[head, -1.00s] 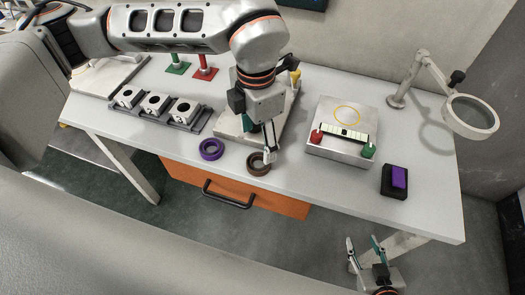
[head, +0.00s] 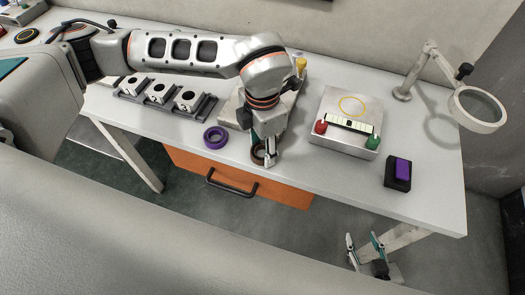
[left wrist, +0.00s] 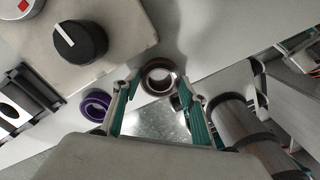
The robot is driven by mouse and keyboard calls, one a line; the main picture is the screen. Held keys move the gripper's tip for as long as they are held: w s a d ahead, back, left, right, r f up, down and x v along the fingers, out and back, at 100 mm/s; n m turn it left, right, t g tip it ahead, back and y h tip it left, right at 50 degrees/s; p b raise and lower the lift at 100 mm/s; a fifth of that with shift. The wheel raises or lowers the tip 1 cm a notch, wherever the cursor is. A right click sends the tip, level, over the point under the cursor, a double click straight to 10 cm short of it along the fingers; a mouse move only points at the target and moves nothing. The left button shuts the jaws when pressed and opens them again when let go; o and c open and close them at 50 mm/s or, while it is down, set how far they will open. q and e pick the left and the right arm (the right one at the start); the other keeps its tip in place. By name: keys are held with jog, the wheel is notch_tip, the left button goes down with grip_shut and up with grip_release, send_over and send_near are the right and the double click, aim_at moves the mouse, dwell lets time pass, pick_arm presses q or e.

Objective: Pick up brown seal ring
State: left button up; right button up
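The brown seal ring (head: 256,155) lies on the table near its front edge, partly hidden by my left gripper (head: 268,160) in the head view. In the left wrist view the brown ring (left wrist: 160,65) shows just ahead of the fingertips. My left gripper (left wrist: 160,88) is open there, with its two fingers apart on either side of the ring's near part. I cannot tell whether they touch it. A purple ring (head: 215,138) lies to the left, and it also shows in the left wrist view (left wrist: 95,105). My right gripper (head: 364,246) is open and empty, low in front of the table.
A metal box with a level strip (head: 340,140) and red and green knobs stands to the right. Beyond it are a black-and-purple block (head: 398,174) and a magnifier lamp (head: 478,108). A rack with white blocks (head: 165,97) stands at left. An orange drawer (head: 240,182) is below.

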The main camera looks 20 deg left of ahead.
pick_arm(q)
jog(key=shift+c, duration=0.8)
jog(key=shift+r, duration=0.1)
